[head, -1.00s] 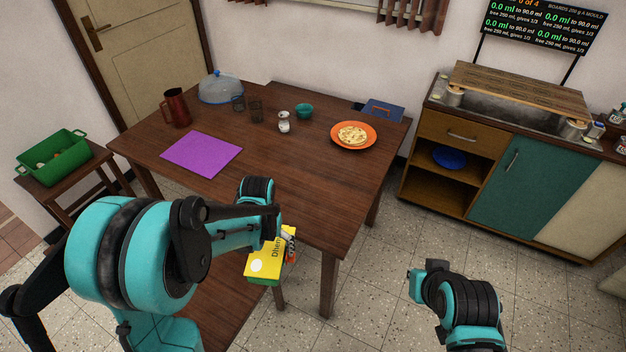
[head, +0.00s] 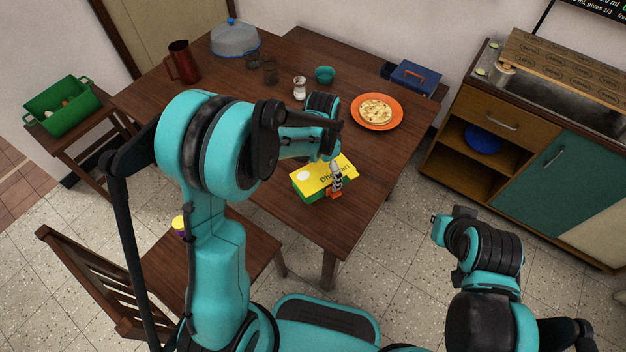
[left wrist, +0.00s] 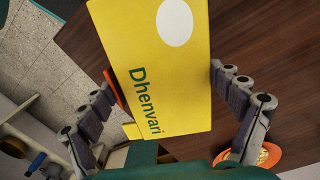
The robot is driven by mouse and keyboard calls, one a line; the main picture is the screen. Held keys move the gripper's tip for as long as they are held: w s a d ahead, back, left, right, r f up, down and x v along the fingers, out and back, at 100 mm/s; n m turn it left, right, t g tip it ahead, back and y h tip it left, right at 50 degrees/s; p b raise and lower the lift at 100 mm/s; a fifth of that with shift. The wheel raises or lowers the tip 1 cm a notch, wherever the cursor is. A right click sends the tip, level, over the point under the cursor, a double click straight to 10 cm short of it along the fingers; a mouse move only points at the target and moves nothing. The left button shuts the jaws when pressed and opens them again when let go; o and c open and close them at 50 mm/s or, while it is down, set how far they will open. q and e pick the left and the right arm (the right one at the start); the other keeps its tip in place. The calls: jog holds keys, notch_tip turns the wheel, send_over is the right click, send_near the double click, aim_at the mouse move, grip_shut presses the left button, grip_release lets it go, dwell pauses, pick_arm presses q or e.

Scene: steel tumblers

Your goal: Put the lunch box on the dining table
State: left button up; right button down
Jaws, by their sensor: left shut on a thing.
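The lunch box (head: 309,188) has a green body, a yellow lid lettered "Dhenvari" and orange side parts. My left gripper (head: 336,178) is shut on it and holds it over the front part of the dining table (head: 375,170). I cannot tell whether its underside touches the wood. In the left wrist view the yellow lid (left wrist: 165,70) fills the middle, between the two fingers. My right arm is at the lower right in the head view, but its fingers do not show.
An orange plate with flatbread (head: 376,111), a teal bowl (head: 324,74), a white-bodied shaker (head: 299,88), dark glasses, a red jug (head: 183,62) and a domed cover (head: 234,38) stand on the table. A blue box (head: 415,78) is beyond it. A chair (head: 90,275) stands at front left.

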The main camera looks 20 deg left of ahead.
aim_at(313, 165)
pick_arm(q)
jog(key=a+f, duration=0.1)
jog(key=w+a, duration=0.1)
jog(key=a+f+b, duration=0.1)
jog(key=shift+w+a+f, duration=0.3)
jog(key=shift+w+a, duration=0.05)
jog(key=shift+a, duration=0.05)
notch_tip(313, 165, down, 4)
jog(key=shift+b, duration=0.9)
jog(key=shift+r, duration=0.1)
jog(key=shift+f, duration=0.2)
jog(key=o, duration=1.5)
jog(key=shift+r, duration=0.1)
